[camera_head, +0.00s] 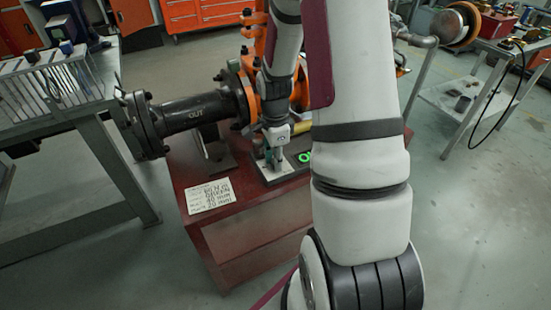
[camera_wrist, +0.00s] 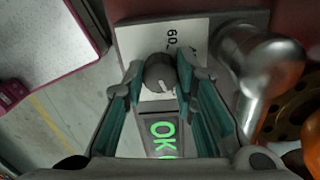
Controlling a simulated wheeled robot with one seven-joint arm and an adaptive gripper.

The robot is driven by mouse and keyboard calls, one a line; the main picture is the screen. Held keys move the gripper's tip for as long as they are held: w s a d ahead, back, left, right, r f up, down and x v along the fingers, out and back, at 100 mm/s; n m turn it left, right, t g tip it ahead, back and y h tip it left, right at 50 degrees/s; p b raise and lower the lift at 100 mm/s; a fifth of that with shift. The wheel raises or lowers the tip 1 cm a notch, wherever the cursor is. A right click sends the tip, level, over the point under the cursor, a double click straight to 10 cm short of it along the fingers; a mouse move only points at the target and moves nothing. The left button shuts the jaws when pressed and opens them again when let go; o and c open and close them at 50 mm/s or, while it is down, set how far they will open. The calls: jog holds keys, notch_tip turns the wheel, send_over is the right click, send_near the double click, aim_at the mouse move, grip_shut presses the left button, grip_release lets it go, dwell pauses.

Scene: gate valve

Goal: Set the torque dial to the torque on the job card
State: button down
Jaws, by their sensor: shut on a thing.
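The torque dial's dark round knob (camera_wrist: 160,74) sits on a pale plate (camera_head: 283,174) on top of the red cabinet. My gripper (camera_head: 274,157) reaches down onto it from above. In the wrist view its two teal-padded fingers (camera_wrist: 162,88) are closed on either side of the knob. A light pointer mark shows on the knob. A lit green OK (camera_wrist: 161,132) shows on a small display next to the plate. The job card (camera_head: 210,196) lies on the cabinet's front left; its writing is too small to read.
The orange valve (camera_head: 248,92) with its dark OUT pipe (camera_head: 195,111) stands just behind the dial. A grey workbench (camera_head: 60,112) is at left and a grey cart (camera_head: 463,100) at right. The floor between them and the red cabinet (camera_head: 257,235) is clear.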

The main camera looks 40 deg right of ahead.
jog(key=n+p, duration=0.1)
jog(key=n, duration=0.6)
jog(key=shift+p, duration=0.4)
jog(key=n+p, duration=0.2)
jog(key=n, duration=0.5)
jog(key=n+p, duration=0.2)
jog(key=n, duration=0.4)
jog(key=shift+r+n+p, duration=0.1)
jog(key=shift+n+p, duration=0.3)
jog(key=n+p, duration=0.2)
jog(key=n, duration=0.3)
jog(key=shift+n, duration=0.3)
jog(key=c, duration=1.3)
grip_release()
